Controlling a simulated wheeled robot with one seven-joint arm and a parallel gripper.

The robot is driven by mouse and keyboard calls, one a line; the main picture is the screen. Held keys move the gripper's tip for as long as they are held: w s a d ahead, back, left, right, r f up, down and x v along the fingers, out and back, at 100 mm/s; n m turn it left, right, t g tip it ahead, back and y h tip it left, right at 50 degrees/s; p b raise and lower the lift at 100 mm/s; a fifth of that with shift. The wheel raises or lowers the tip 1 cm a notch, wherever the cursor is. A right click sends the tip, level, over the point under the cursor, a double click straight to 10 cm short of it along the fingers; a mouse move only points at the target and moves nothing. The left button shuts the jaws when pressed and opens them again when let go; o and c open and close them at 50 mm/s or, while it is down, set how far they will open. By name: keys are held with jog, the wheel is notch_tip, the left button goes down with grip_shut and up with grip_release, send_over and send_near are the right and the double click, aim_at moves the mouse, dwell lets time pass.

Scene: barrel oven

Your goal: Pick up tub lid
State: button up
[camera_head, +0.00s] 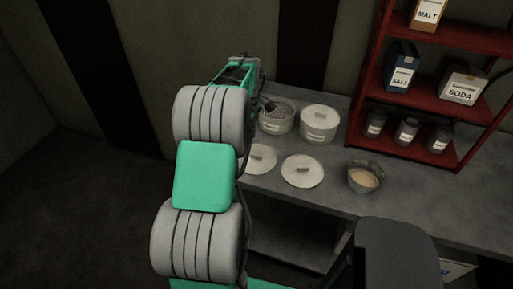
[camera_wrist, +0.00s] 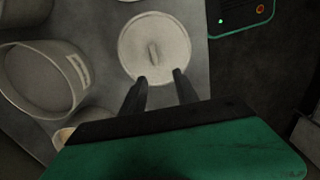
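Two pale round lids lie flat on the grey counter in the head view: one lid (camera_head: 302,171) in front and another lid (camera_head: 260,158) to its left, partly hidden by my arm. In the wrist view a round lid (camera_wrist: 154,40) with a raised bar handle (camera_wrist: 153,54) lies beyond my gripper (camera_wrist: 159,77). My two dark fingers are apart with nothing between them, and their tips overlap the lid's near edge in the picture. I cannot tell the height gap. A tub (camera_head: 318,123) has its lid on. An open tub (camera_head: 276,117) holds grey contents.
A red shelf (camera_head: 433,95) with boxes and jars stands at the right. In the wrist view a large tub (camera_wrist: 40,80) is close on the left. Bare counter (camera_head: 335,203) lies in front of the lids.

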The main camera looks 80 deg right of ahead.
aim_at(253, 154)
jog(key=f, duration=0.2)
jog(key=s+f+p, duration=0.1)
jog(key=f, duration=0.2)
jog(key=f+p, duration=0.1)
jog(key=f, duration=0.2)
jog(key=shift+s+d, duration=0.15)
jog(key=shift+d, duration=0.2)
jog(key=shift+r, duration=0.1)
jog(key=shift+c, duration=0.6)
grip_shut()
